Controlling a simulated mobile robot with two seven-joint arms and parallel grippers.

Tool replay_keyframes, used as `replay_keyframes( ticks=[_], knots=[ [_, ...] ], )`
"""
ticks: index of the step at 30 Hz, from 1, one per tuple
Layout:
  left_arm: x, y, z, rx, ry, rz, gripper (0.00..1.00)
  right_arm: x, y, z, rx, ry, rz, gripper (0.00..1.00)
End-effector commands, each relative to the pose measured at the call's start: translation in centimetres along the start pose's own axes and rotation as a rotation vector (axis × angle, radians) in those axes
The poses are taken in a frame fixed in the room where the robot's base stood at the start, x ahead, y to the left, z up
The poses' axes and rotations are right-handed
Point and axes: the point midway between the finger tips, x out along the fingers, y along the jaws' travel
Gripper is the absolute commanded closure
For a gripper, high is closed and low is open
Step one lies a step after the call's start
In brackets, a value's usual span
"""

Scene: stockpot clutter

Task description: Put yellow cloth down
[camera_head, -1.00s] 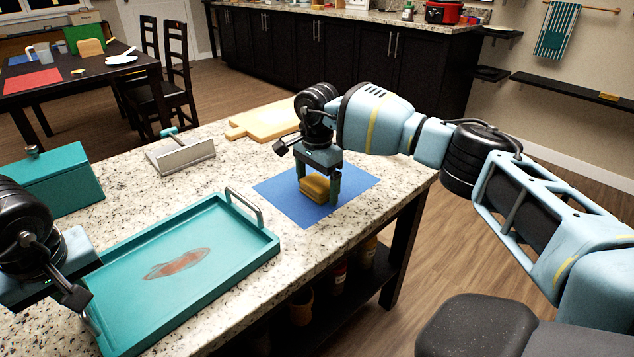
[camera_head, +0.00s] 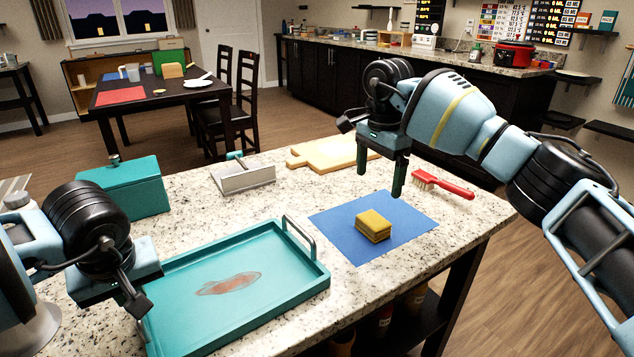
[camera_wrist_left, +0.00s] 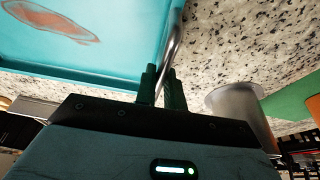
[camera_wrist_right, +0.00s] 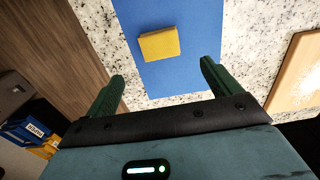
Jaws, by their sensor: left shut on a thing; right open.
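The yellow cloth (camera_head: 373,226), a small folded block, lies on the blue mat (camera_head: 338,233) on the counter. It also shows in the right wrist view (camera_wrist_right: 160,44), ahead of the open fingers. My right gripper (camera_head: 381,182) is open and empty above the mat, apart from the cloth. My left gripper (camera_wrist_left: 163,92) is shut on the metal handle (camera_wrist_left: 174,45) of the teal tray (camera_head: 180,317). In the head view my left fingers are hidden behind the wrist. The tray lies on the counter with a reddish-brown stain (camera_head: 229,284) on its floor.
A red brush (camera_head: 447,187) lies behind the mat, right of my right gripper. A wooden board (camera_head: 335,151), a metal dustpan-like thing (camera_head: 245,177) and a teal box (camera_head: 135,187) stand along the counter's far side. The counter's right edge is near the mat.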

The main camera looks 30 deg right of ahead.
Motion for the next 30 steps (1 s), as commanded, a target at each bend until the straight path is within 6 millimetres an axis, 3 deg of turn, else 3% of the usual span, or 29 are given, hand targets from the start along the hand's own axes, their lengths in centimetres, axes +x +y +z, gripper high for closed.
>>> replay_keyframes(
  ticks=[4, 14, 24, 30],
  knots=[
    [0.0, 0.0, 0.0, 0.0, 0.0, 0.0, 1.0, -0.2, 0.0, 0.0, 0.0, 0.0, 0.0, 0.06],
    [0.0, 0.0, 0.0, 0.0, 0.0, 0.0, 1.0, 0.5, -0.7, 0.1, 0.001, 0.0, 0.0, 0.06],
    [0.0, 0.0, 0.0, 0.0, 0.0, 0.0, 1.0, 5.4, -0.6, 0.1, 0.001, 0.0, 0.003, 0.06],
    [0.0, 0.0, 0.0, 0.0, 0.0, 0.0, 1.0, 7.1, -0.7, 0.1, 0.001, 0.0, 0.0, 0.06]
  ],
)
